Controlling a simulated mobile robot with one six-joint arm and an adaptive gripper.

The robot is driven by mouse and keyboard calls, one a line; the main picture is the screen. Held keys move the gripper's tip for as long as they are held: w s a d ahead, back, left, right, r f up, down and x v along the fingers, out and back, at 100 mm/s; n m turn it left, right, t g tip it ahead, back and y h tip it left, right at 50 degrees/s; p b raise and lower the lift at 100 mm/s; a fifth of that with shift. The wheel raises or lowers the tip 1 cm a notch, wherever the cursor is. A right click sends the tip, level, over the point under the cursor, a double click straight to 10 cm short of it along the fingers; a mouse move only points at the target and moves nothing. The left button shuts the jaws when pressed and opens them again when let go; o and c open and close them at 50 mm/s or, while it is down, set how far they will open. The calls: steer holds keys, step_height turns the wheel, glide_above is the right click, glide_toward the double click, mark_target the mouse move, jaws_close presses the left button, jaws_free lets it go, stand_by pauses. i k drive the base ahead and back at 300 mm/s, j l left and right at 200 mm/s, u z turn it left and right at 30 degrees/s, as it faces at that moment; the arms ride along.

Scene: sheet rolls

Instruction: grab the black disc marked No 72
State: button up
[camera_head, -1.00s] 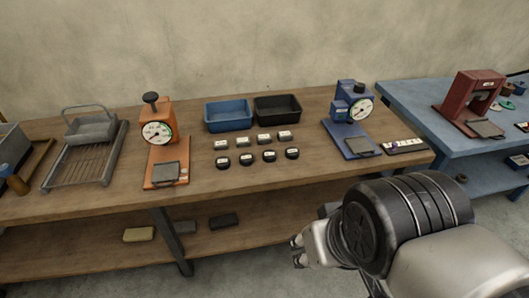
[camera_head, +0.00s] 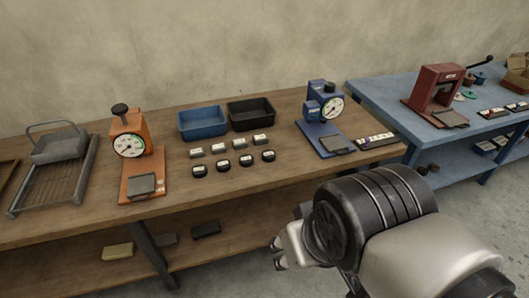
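Several black discs with pale labels stand in a front row on the wooden table, one of them the leftmost disc (camera_head: 200,171) and one the rightmost disc (camera_head: 268,156). The label numbers are too small to read, so I cannot tell which is No 72. Behind them is a row of grey blocks (camera_head: 218,148) with pale labels. My gripper (camera_head: 277,254) is at the lower middle, in front of the table edge and well apart from the discs. Its fingers look small and partly hidden by my arm, and I see nothing held.
A blue bin (camera_head: 202,123) and a black bin (camera_head: 251,114) stand behind the discs on the wooden table (camera_head: 90,215). An orange dial press (camera_head: 130,150) is left, a blue dial press (camera_head: 323,110) right. A blue table (camera_head: 385,110) with a red press (camera_head: 437,90) lies further right.

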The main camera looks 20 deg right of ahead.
mark_target(223, 165)
steer(key=i+j, duration=0.1)
steer(key=i, duration=0.6)
steer(key=i+j, duration=0.15)
steer(key=i, duration=0.5)
